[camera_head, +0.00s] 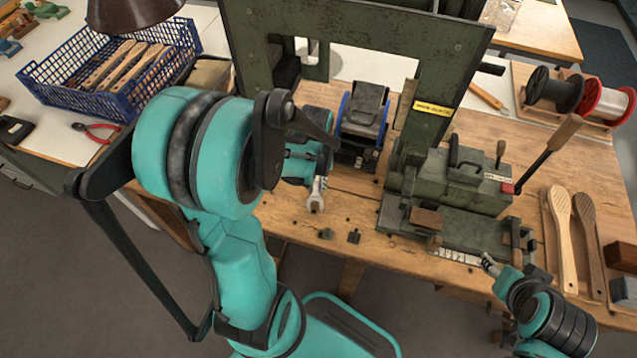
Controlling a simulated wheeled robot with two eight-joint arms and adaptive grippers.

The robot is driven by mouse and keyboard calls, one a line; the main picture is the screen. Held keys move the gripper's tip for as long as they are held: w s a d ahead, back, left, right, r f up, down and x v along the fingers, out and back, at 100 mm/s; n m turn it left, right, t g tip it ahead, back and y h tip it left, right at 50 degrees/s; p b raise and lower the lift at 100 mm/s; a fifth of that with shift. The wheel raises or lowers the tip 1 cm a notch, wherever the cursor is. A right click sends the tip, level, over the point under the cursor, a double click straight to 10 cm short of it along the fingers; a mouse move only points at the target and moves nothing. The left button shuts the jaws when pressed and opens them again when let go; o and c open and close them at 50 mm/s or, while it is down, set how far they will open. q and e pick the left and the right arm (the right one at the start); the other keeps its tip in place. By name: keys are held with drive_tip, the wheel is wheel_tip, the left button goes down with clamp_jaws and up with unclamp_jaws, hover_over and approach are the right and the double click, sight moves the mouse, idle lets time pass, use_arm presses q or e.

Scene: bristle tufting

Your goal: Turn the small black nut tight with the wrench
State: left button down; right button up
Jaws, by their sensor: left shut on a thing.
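A silver wrench (316,196) shows below my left gripper (312,178), its open jaw end pointing toward the table's front edge. The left gripper is shut on the wrench and mostly hidden behind my own teal arm. Two small dark pieces, one (326,234) and another (354,236), stand on the wooden table just past the wrench's jaw. I cannot tell which of them, if either, is the small black nut. My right gripper (490,264) is at the front right, by the machine's base; its fingers are too small to read.
A green machine (460,185) with a tall frame fills the middle of the wooden table (300,228). A blue crate (60,90) with wooden handles stands at the left, near red pliers (97,132). Wooden brush bodies (562,235) and wire spools (553,92) are at the right.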

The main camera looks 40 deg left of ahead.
use_arm(q)
drive_tip(key=shift+s+a+m, duration=0.35)
drive_tip(key=shift+a+m, duration=0.2)
drive_tip(key=shift+a, duration=0.1)
drive_tip(key=shift+s+a+m, duration=0.35)
drive_tip(key=shift+a+m, duration=0.2)
drive_tip(key=shift+a, duration=0.1)
drive_tip(key=shift+s+a+m, duration=0.25)
drive_tip(key=shift+a+m, duration=0.35)
drive_tip(key=shift+a, duration=0.15)
drive_tip(key=shift+s+a+m, duration=0.2)
drive_tip(key=shift+a+m, duration=0.4)
drive_tip(key=shift+a, duration=0.15)
drive_tip(key=shift+d, duration=0.1)
drive_tip(key=shift+w+d+n, duration=0.2)
drive_tip(key=shift+d+n, duration=0.5)
drive_tip(key=shift+d, duration=0.1)
drive_tip(key=shift+r, duration=0.15)
wheel_tip(320, 180, up, 6)
drive_tip(key=p, duration=0.4)
drive_tip(key=shift+p, duration=0.3)
drive_tip(key=shift+f, duration=0.2)
